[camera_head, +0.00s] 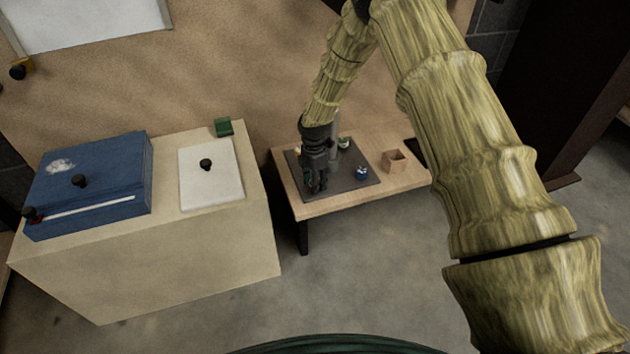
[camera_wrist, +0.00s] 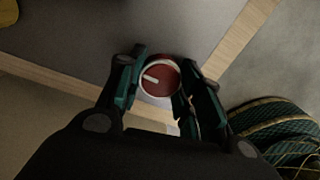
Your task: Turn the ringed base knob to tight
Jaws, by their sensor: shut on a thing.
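The ringed base knob (camera_wrist: 160,80) shows in the wrist view as a dark red disc with a pale ring around it and a white pointer line. In the head view my gripper (camera_head: 316,185) reaches down to the front left of the dark mat (camera_head: 345,187) on the small wooden table (camera_head: 400,180). The knob is hidden there by my gripper. I cannot read any tight mark.
A blue object (camera_head: 361,173), a green-and-white object (camera_head: 344,142) and a small open wooden box (camera_head: 395,161) stand to the right of my gripper. A cream cabinet with a blue case (camera_head: 110,180) and a white panel (camera_head: 212,185) stands to the left.

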